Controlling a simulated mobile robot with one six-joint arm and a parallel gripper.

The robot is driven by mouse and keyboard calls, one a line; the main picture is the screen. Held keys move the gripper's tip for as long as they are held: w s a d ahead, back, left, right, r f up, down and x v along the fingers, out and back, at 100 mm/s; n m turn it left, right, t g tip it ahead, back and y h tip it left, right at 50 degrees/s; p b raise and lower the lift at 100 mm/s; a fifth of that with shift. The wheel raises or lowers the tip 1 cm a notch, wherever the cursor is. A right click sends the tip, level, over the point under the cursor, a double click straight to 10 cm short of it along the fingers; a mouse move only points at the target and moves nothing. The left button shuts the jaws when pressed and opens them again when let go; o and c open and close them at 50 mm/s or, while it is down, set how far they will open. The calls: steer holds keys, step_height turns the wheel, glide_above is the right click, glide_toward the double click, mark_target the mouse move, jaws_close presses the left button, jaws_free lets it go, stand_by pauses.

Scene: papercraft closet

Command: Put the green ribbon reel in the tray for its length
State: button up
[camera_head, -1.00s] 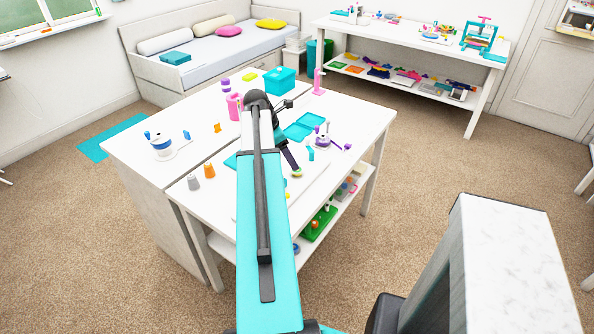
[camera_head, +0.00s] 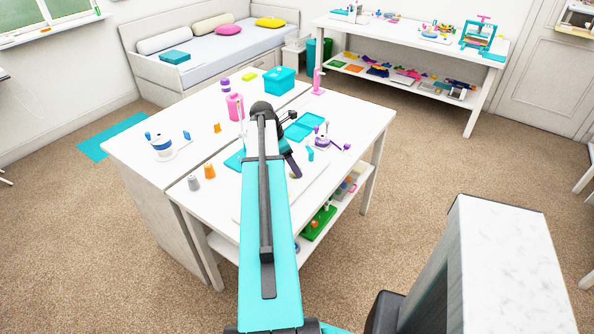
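My arm reaches over the white worktable (camera_head: 340,115), and the dark end of my gripper (camera_head: 295,172) points down near the table's front right part. The fingers are too small and dark to show whether they are open or shut. I cannot make out a green ribbon reel; my arm covers part of the table. A flat teal tray (camera_head: 309,121) lies behind and right of my gripper. Another teal flat piece (camera_head: 233,161) shows partly left of my arm. I cannot tell which tray is for which length.
A blue-and-white reel-like item (camera_head: 161,147), grey (camera_head: 194,184) and orange (camera_head: 209,171) pieces, a pink bottle (camera_head: 235,107), a teal box (camera_head: 279,79) and a white-and-purple item (camera_head: 322,139) stand on the table. A shelf below holds a green board (camera_head: 318,224).

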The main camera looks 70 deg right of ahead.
steer(key=shift+p+x, duration=0.35)
steer(key=shift+x, duration=1.05)
steer(key=c, duration=1.1)
steer(key=shift+r, duration=0.2)
